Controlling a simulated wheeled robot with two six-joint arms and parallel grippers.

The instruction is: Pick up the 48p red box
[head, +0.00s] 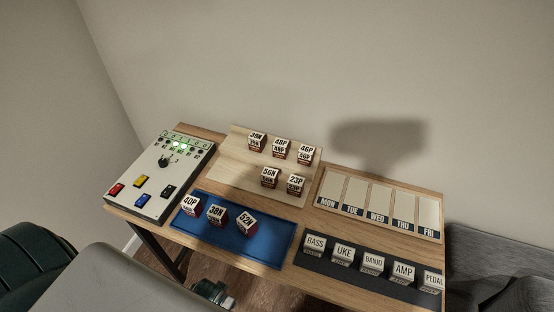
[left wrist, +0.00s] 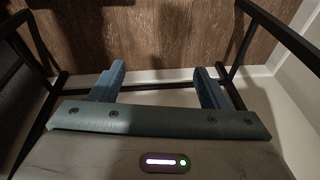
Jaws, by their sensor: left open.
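The 48P box (head: 280,149) is a small cube with a white labelled top and dark red lower sides. It stands on the upper row of the light wooden stepped rack (head: 228,172), between the 39N box (head: 257,141) and the 46P box (head: 305,154). My left gripper (left wrist: 160,80) shows in the left wrist view with its two blue fingers wide apart and nothing between them. The floor is below it. In the head view my left arm is low at the bottom left, away from the rack. My right gripper is not in view.
The 56N box (head: 269,178) and 23P box (head: 294,184) stand on the lower row. A blue tray (head: 275,242) holds three boxes in front. A switch panel (head: 150,178) is left; a weekday board (head: 380,206) and dark label strip (head: 325,268) are right. A wall stands behind.

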